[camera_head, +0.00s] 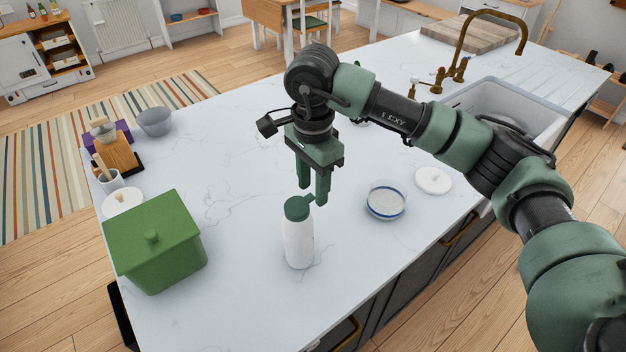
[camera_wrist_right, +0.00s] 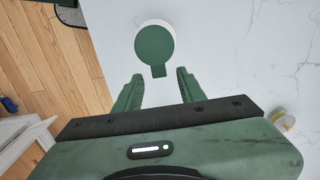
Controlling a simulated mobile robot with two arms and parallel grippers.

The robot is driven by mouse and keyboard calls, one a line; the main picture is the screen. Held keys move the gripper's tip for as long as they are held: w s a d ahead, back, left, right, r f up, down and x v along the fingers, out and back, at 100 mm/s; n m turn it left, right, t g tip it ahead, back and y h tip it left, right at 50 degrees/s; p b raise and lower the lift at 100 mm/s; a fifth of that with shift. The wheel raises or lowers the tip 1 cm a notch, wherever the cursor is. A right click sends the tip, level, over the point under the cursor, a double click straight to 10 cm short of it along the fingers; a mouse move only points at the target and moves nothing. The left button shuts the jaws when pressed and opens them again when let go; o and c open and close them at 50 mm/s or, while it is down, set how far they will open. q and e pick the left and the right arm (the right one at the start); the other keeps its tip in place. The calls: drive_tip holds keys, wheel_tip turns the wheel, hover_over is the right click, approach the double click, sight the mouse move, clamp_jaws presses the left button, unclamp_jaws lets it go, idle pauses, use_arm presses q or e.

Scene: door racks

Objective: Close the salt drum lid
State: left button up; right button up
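The salt drum (camera_head: 299,243) appears to be the white upright cylinder on the countertop, with a green lid (camera_head: 297,207) on top. A small green tab (camera_wrist_right: 158,71) sticks out from the lid towards my right gripper. I cannot tell whether the lid is fully down. My right gripper (camera_head: 314,199) points downward just behind the drum's top, by the tab. In the right wrist view its fingers (camera_wrist_right: 160,88) are apart with nothing between them, and the lid (camera_wrist_right: 155,46) lies just beyond their tips. My left gripper is not in view.
A green lidded box (camera_head: 155,250) stands left of the drum. A grey bowl (camera_head: 155,122) is at the far left. The counter's front edge is near the drum.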

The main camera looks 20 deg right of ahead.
drive_tip(key=shift+a+f, duration=0.1)
drive_tip(key=shift+f, duration=0.05)
clamp_jaws()
drive_tip(key=b, duration=0.1)
drive_tip(key=f+y+b, duration=0.1)
drive_tip(key=b, duration=0.1)
drive_tip(key=shift+d+g+y, duration=0.3)
drive_tip(key=shift+r, duration=0.1)
unclamp_jaws()
